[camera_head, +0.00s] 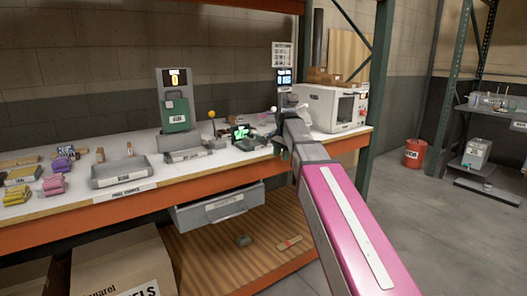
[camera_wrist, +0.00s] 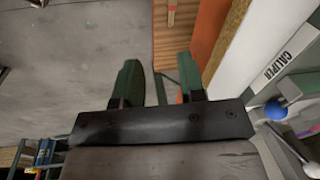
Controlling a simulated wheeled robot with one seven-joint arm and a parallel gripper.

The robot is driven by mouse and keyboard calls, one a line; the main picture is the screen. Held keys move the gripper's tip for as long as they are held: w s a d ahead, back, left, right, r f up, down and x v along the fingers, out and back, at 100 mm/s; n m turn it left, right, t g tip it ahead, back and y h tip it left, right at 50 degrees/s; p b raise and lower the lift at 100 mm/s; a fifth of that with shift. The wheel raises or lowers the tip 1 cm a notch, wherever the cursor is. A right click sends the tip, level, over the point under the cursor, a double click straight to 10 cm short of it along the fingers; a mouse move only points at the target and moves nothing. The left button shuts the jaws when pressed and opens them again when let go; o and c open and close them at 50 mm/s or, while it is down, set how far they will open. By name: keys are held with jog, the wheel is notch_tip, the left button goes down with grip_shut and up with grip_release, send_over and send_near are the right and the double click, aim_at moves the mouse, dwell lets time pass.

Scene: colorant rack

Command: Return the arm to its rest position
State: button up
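My arm, with its pink and white link, reaches from the lower right toward the workbench (camera_head: 130,192) in the head view. Its far end is over the bench's front edge, and the fingers are hard to make out there. In the wrist view my gripper (camera_wrist: 160,75) shows two dark green fingers set apart, with nothing held between them. Beyond them are grey floor, a strip of wooden lower shelf (camera_wrist: 172,50) and the bench's orange edge.
A white boxy machine (camera_head: 330,107) stands at the bench's right end, close to my arm. Grey trays (camera_head: 120,173) and small coloured items lie to the left. In the wrist view a blue ball (camera_wrist: 276,110) is right of my gripper. A red bucket (camera_head: 414,153) stands on open floor.

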jog(key=s+d+f+n, duration=0.3)
jog(key=s+f, duration=0.4)
jog(key=f, duration=0.4)
jog(key=s+d+f+n+g, duration=0.1)
jog(key=s+d+f+n, duration=0.2)
jog(key=s+f, duration=0.5)
jog(key=s+d+f+n, duration=0.2)
jog(key=s+d+f, duration=0.3)
jog(key=f, duration=1.1)
jog(key=s, duration=0.3)
jog(key=shift+s+d+n+g+h, duration=0.15)
jog(key=shift+d+n+g+h, duration=0.15)
jog(key=shift+n+h, duration=0.1)
jog(key=shift+a, duration=0.15)
